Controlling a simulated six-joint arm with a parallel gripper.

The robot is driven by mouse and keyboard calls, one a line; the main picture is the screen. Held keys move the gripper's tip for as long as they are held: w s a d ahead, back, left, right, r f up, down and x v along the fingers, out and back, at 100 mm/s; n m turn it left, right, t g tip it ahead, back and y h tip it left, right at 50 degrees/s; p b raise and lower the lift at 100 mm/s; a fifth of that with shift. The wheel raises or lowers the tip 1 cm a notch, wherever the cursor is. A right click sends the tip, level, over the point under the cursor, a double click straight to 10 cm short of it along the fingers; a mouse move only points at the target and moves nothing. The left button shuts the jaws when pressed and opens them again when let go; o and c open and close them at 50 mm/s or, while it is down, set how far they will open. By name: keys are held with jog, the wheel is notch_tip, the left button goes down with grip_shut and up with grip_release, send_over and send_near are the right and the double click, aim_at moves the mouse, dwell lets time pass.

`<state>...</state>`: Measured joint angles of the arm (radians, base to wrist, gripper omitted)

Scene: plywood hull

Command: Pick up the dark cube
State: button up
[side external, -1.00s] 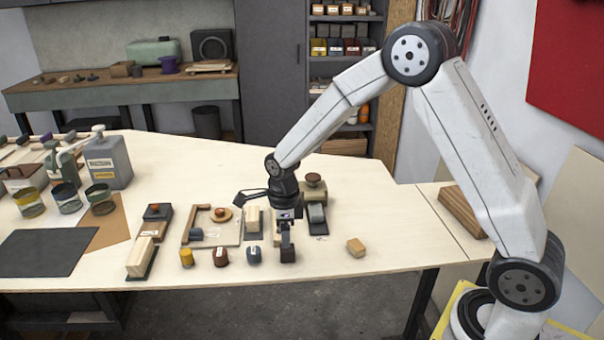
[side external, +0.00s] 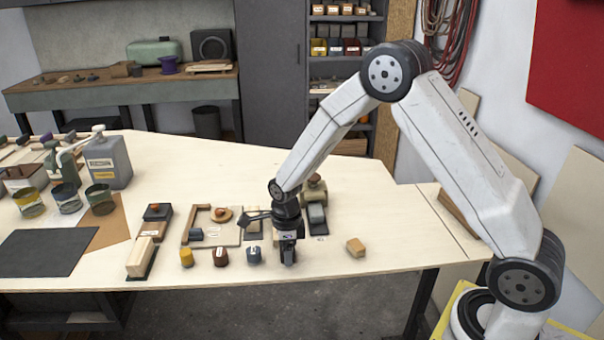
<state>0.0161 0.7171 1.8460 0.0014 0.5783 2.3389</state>
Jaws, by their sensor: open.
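My gripper (side external: 288,258) points straight down near the front edge of the plywood table (side external: 350,285), with its fingertips low, close to the tabletop. It is open. The dark cube is at this same spot and is almost wholly hidden by the fingers. The fingers appear to be around it, but I cannot tell whether they touch it.
The front right is clear.

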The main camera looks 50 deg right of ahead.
dwell(0.3)
grip_shut()
jog(key=shift+r, duration=0.2)
jog(key=shift+r, duration=0.4)
jog(key=s+r, duration=1.2)
jog(key=s, duration=0.2)
jog(key=shift+a, duration=0.1)
dwell(0.5)
